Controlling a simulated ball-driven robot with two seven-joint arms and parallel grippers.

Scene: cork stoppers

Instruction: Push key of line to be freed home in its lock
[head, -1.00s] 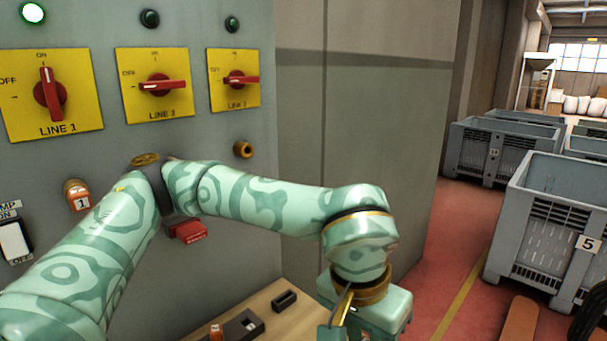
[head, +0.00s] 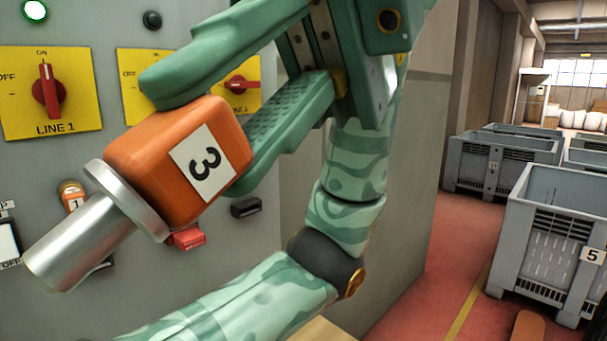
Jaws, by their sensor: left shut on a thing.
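My left gripper (head: 205,133) is shut on an orange key (head: 160,165) with a white tag reading 3, held up close to the camera. The key's metal flange and cylinder (head: 80,250) point down and left, in front of the panel and apart from it. Another orange key (head: 72,197), numbered 1, sits in the panel at the left. The line 1 switch (head: 48,90) has its red handle upright at ON. The right-hand switch (head: 240,85) is partly hidden, its handle lying level. The middle switch and the key locks to the right are mostly hidden. My right gripper is not in view.
A red block (head: 187,238) and a black piece (head: 245,207) show on the panel. A white rocker switch (head: 8,243) is at the left edge. One lamp (head: 34,10) is lit; a dark one (head: 152,20) is beside it. Grey crates (head: 545,240) stand at the right.

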